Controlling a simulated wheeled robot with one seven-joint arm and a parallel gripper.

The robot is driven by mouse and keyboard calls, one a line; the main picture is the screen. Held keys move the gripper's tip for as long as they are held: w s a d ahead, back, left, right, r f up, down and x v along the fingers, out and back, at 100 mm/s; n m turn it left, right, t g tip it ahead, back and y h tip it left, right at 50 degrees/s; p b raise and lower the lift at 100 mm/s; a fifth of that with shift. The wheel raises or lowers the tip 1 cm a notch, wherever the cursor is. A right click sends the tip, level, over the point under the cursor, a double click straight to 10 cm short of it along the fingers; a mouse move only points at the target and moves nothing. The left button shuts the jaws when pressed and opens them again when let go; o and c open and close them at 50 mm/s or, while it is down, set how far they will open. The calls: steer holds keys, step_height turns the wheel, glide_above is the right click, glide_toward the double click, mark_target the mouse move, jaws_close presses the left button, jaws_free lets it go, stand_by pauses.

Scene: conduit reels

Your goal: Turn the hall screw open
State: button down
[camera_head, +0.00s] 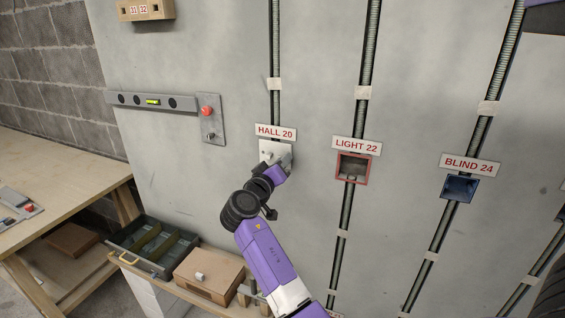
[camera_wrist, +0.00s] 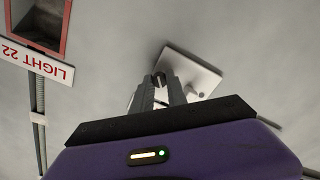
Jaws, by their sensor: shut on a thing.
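The hall box, under the sign HALL 20 (camera_head: 275,132), is closed by a pale cover plate (camera_head: 268,148) on the wall. The plate also shows in the wrist view (camera_wrist: 203,68), turned at an angle, with a small knob or screw head near its edge (camera_wrist: 201,95). My gripper (camera_wrist: 163,82) is at the plate, its two grey fingers shut on the hall screw (camera_wrist: 157,78), a small dark round part between the fingertips. In the head view my wrist hides part of the plate and the screw.
To the right are the open red-rimmed LIGHT 22 box (camera_head: 353,168) and the blue BLIND 24 box (camera_head: 460,187). A grey plate with a red button (camera_head: 211,122) and a spirit level (camera_head: 150,101) are on the left. Below stand an open toolbox (camera_head: 150,246) and a wooden box (camera_head: 209,273).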

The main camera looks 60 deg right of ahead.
steer(key=shift+w+n+p, duration=0.1)
steer(key=shift+n+p, duration=2.1)
steer(key=shift+n, duration=2.8)
steer(key=shift+a+f, duration=0.1)
steer(key=c, duration=1.3)
jaws_free()
steer(key=a, duration=0.2)
steer(key=a+b, duration=0.1)
steer(key=a, duration=0.4)
steer(key=shift+s+a+b, duration=0.35)
steer(key=shift+b, duration=0.05)
